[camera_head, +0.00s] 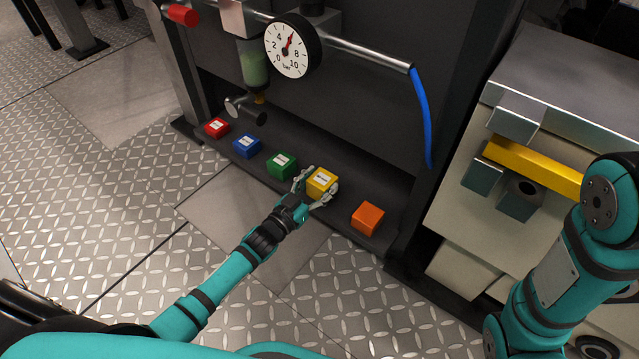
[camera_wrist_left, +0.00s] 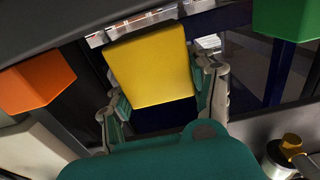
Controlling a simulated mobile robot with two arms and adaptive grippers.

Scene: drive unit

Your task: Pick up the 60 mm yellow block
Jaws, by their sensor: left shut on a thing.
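The yellow block (camera_head: 321,182) is in the row of blocks on the dark ledge, between the green and orange blocks. My left gripper (camera_head: 315,190) has one finger on each side of it and is shut on it. In the left wrist view the yellow block (camera_wrist_left: 150,66) sits between the two fingers of my left gripper (camera_wrist_left: 160,95). From these views I cannot tell whether the block touches the ledge. My right arm shows at the right of the head view, but its gripper is out of view.
On the dark ledge (camera_head: 338,214) are a red block (camera_head: 216,128), a blue block (camera_head: 246,146), a green block (camera_head: 282,165) and an orange block (camera_head: 367,219). A pressure gauge (camera_head: 293,46) and a blue hose (camera_head: 421,115) are above. A grey machine (camera_head: 560,110) stands at right.

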